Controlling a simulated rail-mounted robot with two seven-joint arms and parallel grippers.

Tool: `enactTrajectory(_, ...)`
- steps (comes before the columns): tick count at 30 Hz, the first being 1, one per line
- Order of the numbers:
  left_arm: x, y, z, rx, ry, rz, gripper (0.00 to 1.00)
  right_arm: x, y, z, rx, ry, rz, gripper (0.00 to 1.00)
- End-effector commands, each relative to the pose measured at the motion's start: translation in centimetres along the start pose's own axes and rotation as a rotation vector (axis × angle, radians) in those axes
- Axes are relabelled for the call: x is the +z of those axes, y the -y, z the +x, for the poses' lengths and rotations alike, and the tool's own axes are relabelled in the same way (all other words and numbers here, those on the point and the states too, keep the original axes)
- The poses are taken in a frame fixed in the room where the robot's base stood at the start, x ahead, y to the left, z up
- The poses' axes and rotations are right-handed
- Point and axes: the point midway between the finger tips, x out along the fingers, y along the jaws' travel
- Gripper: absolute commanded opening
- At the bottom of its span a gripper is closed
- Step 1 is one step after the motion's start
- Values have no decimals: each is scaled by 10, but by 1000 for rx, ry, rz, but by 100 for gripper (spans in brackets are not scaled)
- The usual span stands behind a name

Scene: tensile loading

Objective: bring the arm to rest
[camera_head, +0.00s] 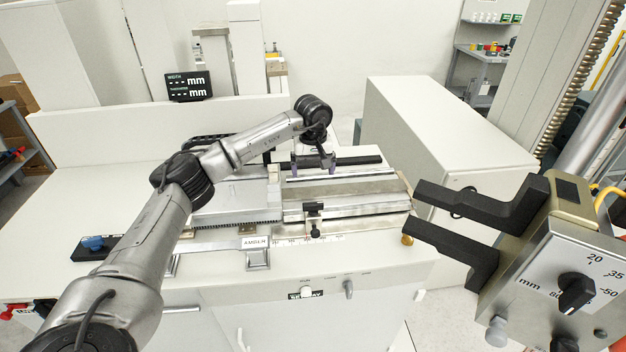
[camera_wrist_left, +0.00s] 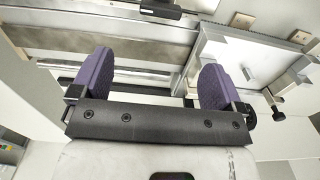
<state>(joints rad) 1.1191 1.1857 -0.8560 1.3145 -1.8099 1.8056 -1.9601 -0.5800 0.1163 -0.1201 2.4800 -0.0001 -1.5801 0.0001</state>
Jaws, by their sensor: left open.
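My left arm comes in from the left in the head view and reaches over the white bench. Its gripper (camera_head: 314,166) is above the metal slide fixture (camera_head: 340,185), near a dark horizontal bar (camera_head: 358,160). In the left wrist view the two purple fingers of the left gripper (camera_wrist_left: 155,85) stand wide apart with nothing between them. The metal fixture (camera_wrist_left: 255,60) shows behind and beside the fingers. My right gripper is not seen in either view.
A large clamp head (camera_head: 545,250) with two black jaws and a dial stands at the right. A black display (camera_head: 189,86) stands on the back ledge. A blue-handled item (camera_head: 94,243) lies at the bench's left. The bench front (camera_head: 380,260) has some clear surface.

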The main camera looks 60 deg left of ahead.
Motion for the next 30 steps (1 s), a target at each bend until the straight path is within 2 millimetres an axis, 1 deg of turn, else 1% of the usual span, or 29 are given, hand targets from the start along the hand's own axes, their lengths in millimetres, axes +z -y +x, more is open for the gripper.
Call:
enactTrajectory(3, 0, 0, -8, 1, -1, 0, 94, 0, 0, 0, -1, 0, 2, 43)
enactTrajectory(7, 0, 0, -11, 0, 0, 0, 94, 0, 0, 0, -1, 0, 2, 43)
enactTrajectory(30, 0, 0, -11, 0, 0, 0, 94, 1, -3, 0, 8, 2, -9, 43)
